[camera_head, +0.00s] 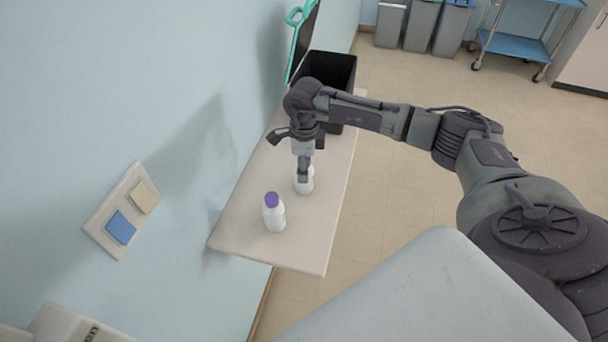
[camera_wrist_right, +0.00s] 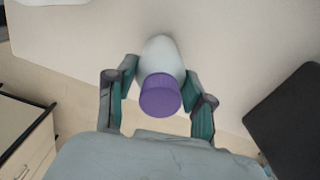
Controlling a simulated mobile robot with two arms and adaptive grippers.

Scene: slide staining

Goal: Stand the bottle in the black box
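The fingers are spread on either side, with a small gap showing. The black box (camera_head: 335,66) is at the shelf's far end, partly hidden by my right arm. My left gripper is out of view.
The pale shelf (camera_head: 250,234) runs along the blue wall, with free room around the bottles. A teal-edged board (camera_head: 303,38) stands beside the box. Bins (camera_head: 421,25) and a blue cart (camera_head: 513,46) are far back on the floor.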

